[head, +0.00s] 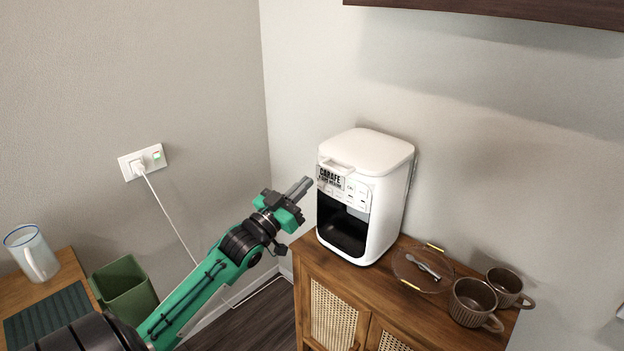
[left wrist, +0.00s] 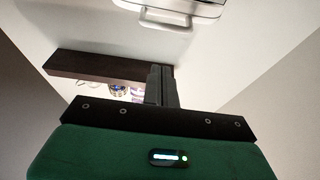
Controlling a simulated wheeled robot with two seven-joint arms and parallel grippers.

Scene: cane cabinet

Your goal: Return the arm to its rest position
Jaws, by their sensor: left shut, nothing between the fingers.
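My left gripper (head: 303,188) is in the middle of the head view, at the end of my green and black arm. Its fingers are shut with nothing between them. The fingertips are just in front of the white coffee machine (head: 378,160), near its label and buttons; I cannot tell if they touch. The shut fingers (left wrist: 161,86) also show in the left wrist view, with the edge and handle of a white appliance (left wrist: 165,20) above them. My right gripper is not in view.
The machine stands on a wooden cane cabinet (head: 385,290) with a round glass lid or tray (head: 405,268) and two brown mugs (head: 475,297). A dark shelf (head: 500,10) hangs above. At left are a white pitcher (head: 32,255), a green bin (head: 125,290) and a plugged cord (head: 170,220).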

